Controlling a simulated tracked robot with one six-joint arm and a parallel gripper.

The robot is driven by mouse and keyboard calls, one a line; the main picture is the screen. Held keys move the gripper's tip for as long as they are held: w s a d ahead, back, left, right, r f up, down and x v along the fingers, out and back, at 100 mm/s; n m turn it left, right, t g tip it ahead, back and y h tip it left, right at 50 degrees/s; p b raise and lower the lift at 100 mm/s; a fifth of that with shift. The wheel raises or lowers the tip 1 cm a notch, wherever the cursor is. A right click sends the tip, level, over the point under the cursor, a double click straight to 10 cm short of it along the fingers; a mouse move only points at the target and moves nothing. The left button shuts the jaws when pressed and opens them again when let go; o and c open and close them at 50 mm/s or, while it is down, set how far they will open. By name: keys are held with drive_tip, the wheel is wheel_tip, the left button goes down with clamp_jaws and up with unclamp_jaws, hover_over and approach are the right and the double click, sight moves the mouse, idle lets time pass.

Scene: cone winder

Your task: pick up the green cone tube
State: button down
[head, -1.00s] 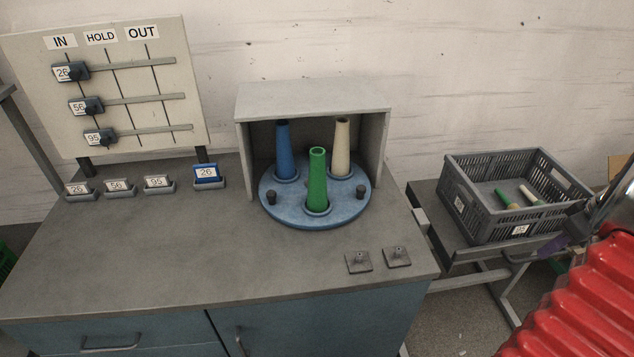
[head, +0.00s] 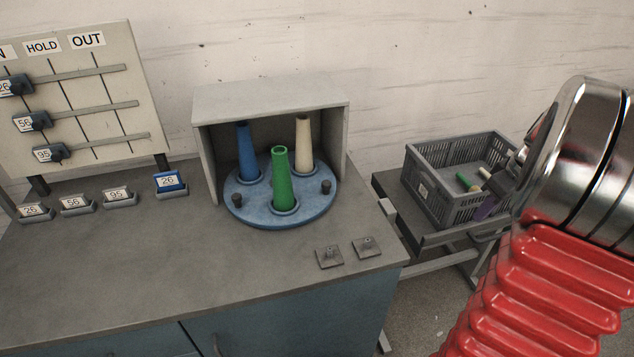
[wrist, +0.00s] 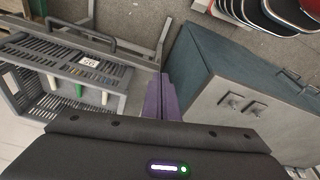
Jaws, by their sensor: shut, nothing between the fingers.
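The wrist view does not show the turntable.
The grey hood (head: 268,97) covers the turntable's top, back and sides. Two small square plates (head: 329,257) lie at the bench's front right. Bench space left of them is clear.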

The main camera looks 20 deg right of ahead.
drive_tip(key=w+a+r, duration=0.2)
drive_tip(key=a+r, duration=0.2)
drive_tip(key=a, duration=0.7)
drive_tip(key=w+a+r, duration=0.2)
drive_tip(key=a+r, duration=0.1)
drive_tip(key=a, duration=0.8)
drive_tip(key=s+a+t, duration=0.1)
drive_tip(key=s+a, duration=0.2)
drive_tip(key=a, duration=0.3)
drive_tip(key=s+a+m+t, duration=0.1)
drive_tip(key=s+a, duration=0.2)
drive_tip(key=a, duration=0.3)
drive_tip(key=s+a+r, duration=0.1)
drive_tip(key=s+a, duration=0.2)
drive_tip(key=a, duration=0.4)
drive_tip(key=shift+s+m+t, duration=0.15)
drive_tip(key=shift+m+t, duration=0.15)
drive_tip(key=shift+t, duration=0.1)
